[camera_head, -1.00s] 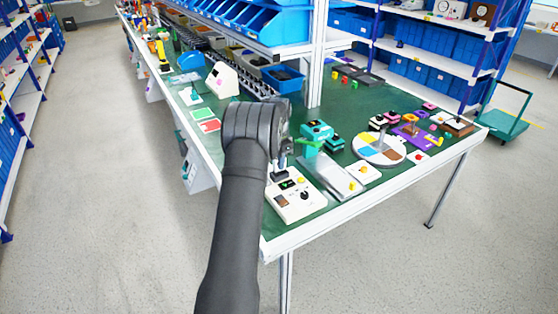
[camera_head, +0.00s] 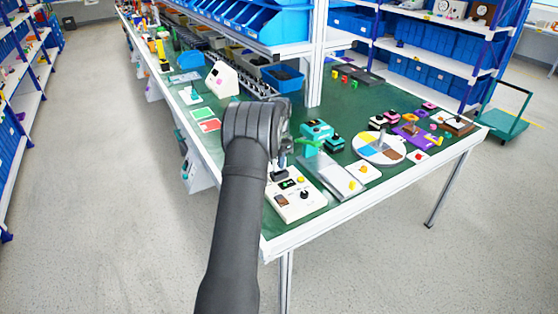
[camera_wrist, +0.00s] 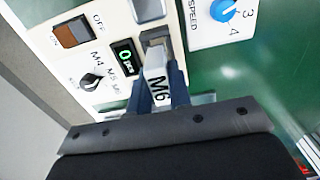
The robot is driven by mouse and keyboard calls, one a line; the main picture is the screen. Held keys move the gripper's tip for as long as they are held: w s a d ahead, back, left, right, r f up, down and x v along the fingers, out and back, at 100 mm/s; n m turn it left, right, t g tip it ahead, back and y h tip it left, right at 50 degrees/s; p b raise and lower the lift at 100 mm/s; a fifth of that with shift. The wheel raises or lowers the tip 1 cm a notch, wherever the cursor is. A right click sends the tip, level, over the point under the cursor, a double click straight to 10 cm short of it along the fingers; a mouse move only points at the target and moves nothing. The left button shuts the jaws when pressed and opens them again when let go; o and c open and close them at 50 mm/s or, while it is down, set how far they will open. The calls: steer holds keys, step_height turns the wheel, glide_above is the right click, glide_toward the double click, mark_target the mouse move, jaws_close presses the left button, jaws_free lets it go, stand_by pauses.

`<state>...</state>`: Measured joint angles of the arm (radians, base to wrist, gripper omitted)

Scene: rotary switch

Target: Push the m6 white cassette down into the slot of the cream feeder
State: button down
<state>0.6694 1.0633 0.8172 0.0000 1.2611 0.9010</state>
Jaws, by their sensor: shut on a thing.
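The white cassette marked M6 (camera_wrist: 156,84) is between the two blue fingers of my gripper (camera_wrist: 164,74) in the wrist view. My gripper is shut on it, over the cream feeder (camera_wrist: 115,18). The cassette's far end meets a grey part beside the small green-lit display (camera_wrist: 125,57). I cannot tell how deep the cassette sits in the slot, as the cassette and fingers cover it. In the head view the cream feeder (camera_head: 299,206) stands near the table's front corner, and my wrist hides most of the gripper.
The feeder carries a brown rocker switch (camera_wrist: 73,31) and a black selector knob (camera_wrist: 90,82). A white panel with a blue speed knob (camera_wrist: 222,9) lies to the right. A grey plate (camera_head: 334,174) and a teal device (camera_head: 317,131) stand close by on the green table.

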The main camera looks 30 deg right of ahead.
steer(key=shift+f, duration=1.45)
steer(key=c, duration=1.3)
jaws_free()
steer(key=shift+o, duration=0.2)
steer(key=shift+r, duration=0.1)
step_height(320, 180, up, 17)
steer(key=shift+r, duration=0.15)
step_height(320, 180, down, 18)
steer(key=shift+r, duration=0.4)
